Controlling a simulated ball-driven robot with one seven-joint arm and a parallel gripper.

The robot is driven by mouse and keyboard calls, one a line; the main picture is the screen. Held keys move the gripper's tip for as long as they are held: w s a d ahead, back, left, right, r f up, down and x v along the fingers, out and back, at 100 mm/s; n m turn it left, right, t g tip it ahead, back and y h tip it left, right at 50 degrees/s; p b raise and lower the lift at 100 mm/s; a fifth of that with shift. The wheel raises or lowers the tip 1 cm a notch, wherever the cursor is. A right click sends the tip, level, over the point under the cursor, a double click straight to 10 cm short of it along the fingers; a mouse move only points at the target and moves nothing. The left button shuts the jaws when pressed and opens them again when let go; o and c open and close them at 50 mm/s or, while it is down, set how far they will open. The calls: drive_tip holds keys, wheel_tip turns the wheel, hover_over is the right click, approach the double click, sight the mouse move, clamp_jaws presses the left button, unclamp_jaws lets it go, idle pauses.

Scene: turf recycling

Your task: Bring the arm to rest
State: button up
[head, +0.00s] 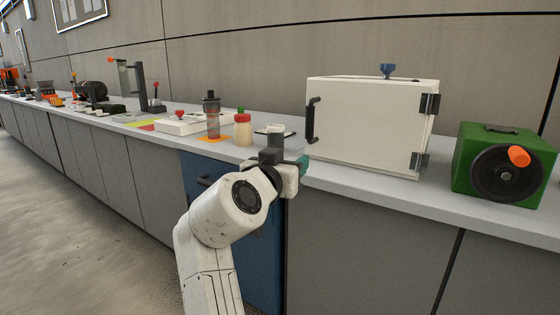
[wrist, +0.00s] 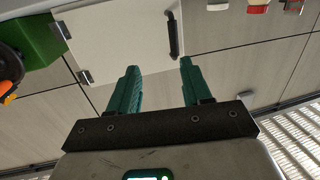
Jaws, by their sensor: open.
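My gripper (head: 300,165) is at the end of my white arm, low in the middle of the head view, in front of the counter edge and left of the white cabinet. In the wrist view its two green fingers (wrist: 159,68) stand apart with nothing between them. The arm is bent and raised from the bottom of the head view. The gripper hides part of the counter edge and a small item behind it. The head view shows only a little green of the fingers.
The grey counter (head: 345,186) runs along the wall. The white cabinet (head: 362,125), its door shut, also shows upside down in the wrist view (wrist: 115,35). A green box with a crank (head: 470,150) stands right. Bottles (head: 243,131) and devices stand left. The floor at left is clear.

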drive_tip(key=s+d+f+g, duration=0.3)
drive_tip(key=s+d+f, duration=0.2)
drive_tip(key=d+f, duration=0.45)
drive_tip(key=s+d+f+n+g+y, duration=0.15)
drive_tip(key=s+d+f, duration=0.45)
drive_tip(key=f, duration=0.6)
drive_tip(key=s+d+f+g+h, duration=0.1)
drive_tip(key=s+d+f+g, duration=0.2)
drive_tip(key=d+f, duration=0.65)
drive_tip(key=s+d+f+g+y, duration=0.2)
drive_tip(key=s+d+f+g, duration=0.15)
drive_tip(key=s+f, duration=0.85)
drive_tip(key=s+a+f+n+g+y, duration=0.1)
drive_tip(key=s+f+g+y, duration=0.1)
drive_tip(key=s, duration=0.9)
drive_tip(key=s+a+f+n+g+y, duration=0.1)
drive_tip(key=s+a+f+g+y, duration=0.1)
drive_tip(key=s, duration=0.9)
wheel_tip(320, 180, up, 32)
drive_tip(key=p, duration=3.2)
drive_tip(key=shift+w+d, duration=0.15)
drive_tip(key=shift+w, duration=0.25)
